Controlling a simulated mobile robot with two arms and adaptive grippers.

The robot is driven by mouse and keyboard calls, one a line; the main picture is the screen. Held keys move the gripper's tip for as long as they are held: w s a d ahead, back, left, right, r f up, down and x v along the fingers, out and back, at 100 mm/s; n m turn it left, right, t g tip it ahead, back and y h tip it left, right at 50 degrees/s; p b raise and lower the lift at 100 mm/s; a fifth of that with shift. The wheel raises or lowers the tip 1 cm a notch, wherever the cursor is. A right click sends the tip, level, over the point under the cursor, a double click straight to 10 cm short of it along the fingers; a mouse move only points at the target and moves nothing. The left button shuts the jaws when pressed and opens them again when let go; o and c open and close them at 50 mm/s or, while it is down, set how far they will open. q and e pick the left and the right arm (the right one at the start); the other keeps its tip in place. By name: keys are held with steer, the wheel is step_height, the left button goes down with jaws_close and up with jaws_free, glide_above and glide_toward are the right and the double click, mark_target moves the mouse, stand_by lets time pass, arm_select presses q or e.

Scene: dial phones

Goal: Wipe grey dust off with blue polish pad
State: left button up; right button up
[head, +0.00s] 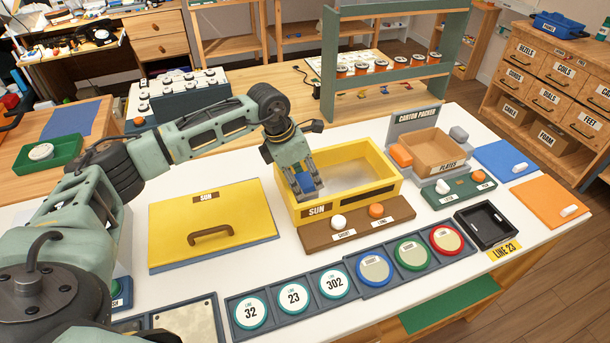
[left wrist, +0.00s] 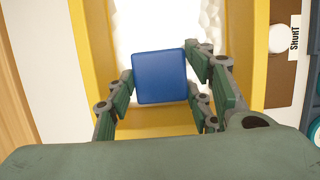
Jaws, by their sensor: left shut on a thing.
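The blue polish pad (head: 305,182) is a small blue block between the fingers of my left gripper (head: 303,189), which is shut on it. The gripper points down into the left end of the open yellow SUN box (head: 325,205). In the left wrist view the pad (left wrist: 160,77) shows as a blue square between the fingers, over the box's pale interior (left wrist: 150,25). The box floor (head: 355,178) looks light grey; I cannot tell dust from bare floor there. Whether the pad touches the floor is unclear. My right gripper is not in view.
A yellow SUN lid (head: 205,215) with a brown handle lies left of the box. In front are a knob panel (head: 360,224) and a row of round dial discs (head: 293,297). A carton packer (head: 430,152) and black tray (head: 486,224) stand right.

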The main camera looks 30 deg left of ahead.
arm_select(q)
steer(key=shift+s, duration=0.1)
steer(key=shift+a+r+p, duration=0.1)
steer(key=shift+r+p, duration=1.75)
steer(key=shift+r, duration=1.2)
steer(key=shift+r, duration=0.1)
steer(key=shift+r+p, duration=0.45)
steer(key=shift+r, duration=0.2)
steer(key=shift+r+p, duration=0.35)
steer(key=shift+r, duration=0.4)
